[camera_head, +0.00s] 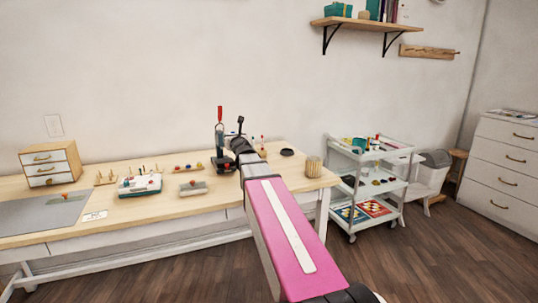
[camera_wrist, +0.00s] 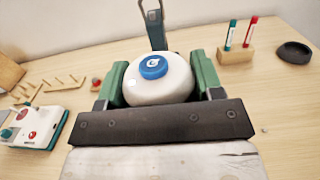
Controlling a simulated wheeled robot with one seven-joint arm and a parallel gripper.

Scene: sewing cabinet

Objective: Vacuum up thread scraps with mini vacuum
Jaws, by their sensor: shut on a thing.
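The mini vacuum (camera_wrist: 158,86) is a white rounded body with a blue round button on top, seen close up in the wrist view. My gripper (camera_wrist: 160,80) is shut on it, with one green finger on each side. In the head view my arm reaches over the right part of the wooden table (camera_head: 150,205) and mostly hides the gripper and the vacuum. I cannot make out clear thread scraps.
A holder with two markers (camera_wrist: 236,56) and a dark round dish (camera_wrist: 294,52) stand behind and to the right. A small drawer box (camera_head: 50,164) and grey mat (camera_head: 45,214) lie farther left. A white cart (camera_head: 368,178) stands right.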

